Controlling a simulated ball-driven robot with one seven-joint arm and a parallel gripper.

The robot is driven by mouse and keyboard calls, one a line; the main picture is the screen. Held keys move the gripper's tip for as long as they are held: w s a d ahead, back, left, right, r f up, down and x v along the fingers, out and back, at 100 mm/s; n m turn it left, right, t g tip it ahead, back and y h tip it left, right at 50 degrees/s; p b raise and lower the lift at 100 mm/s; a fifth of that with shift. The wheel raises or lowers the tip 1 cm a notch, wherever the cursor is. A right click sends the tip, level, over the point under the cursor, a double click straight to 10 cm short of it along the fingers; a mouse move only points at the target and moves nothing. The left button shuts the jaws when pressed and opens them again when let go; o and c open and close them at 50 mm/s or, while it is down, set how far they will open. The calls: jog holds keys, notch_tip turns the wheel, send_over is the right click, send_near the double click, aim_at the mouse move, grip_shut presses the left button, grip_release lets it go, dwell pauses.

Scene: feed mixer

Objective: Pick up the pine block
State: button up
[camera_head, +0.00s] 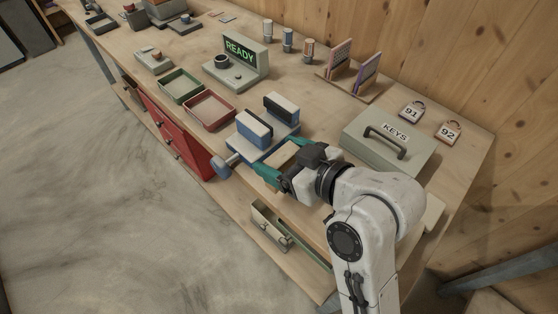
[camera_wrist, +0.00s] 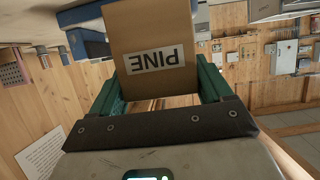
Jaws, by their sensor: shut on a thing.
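The pine block (camera_wrist: 150,40) is a light tan wooden block with a white label reading PINE. In the wrist view it sits between the two green fingers of my gripper (camera_wrist: 158,88), which is shut on it. In the head view my gripper (camera_head: 277,166) is over the workbench, just in front of the blue vise, and a strip of the block (camera_head: 283,153) shows between the fingers. The rest of the block is hidden by the gripper and wrist. I cannot tell whether the block touches the bench.
A blue vise (camera_head: 258,136) with a handle stands close beside my gripper. A grey KEYS box (camera_head: 385,143) lies right of the wrist. Red (camera_head: 209,109) and green (camera_head: 180,86) trays lie further left.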

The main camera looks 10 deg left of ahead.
jog(key=s+d+r+p, duration=0.5)
jog(key=s+r+p, duration=0.3)
jog(key=s+p, duration=0.3)
jog(key=shift+d, duration=0.4)
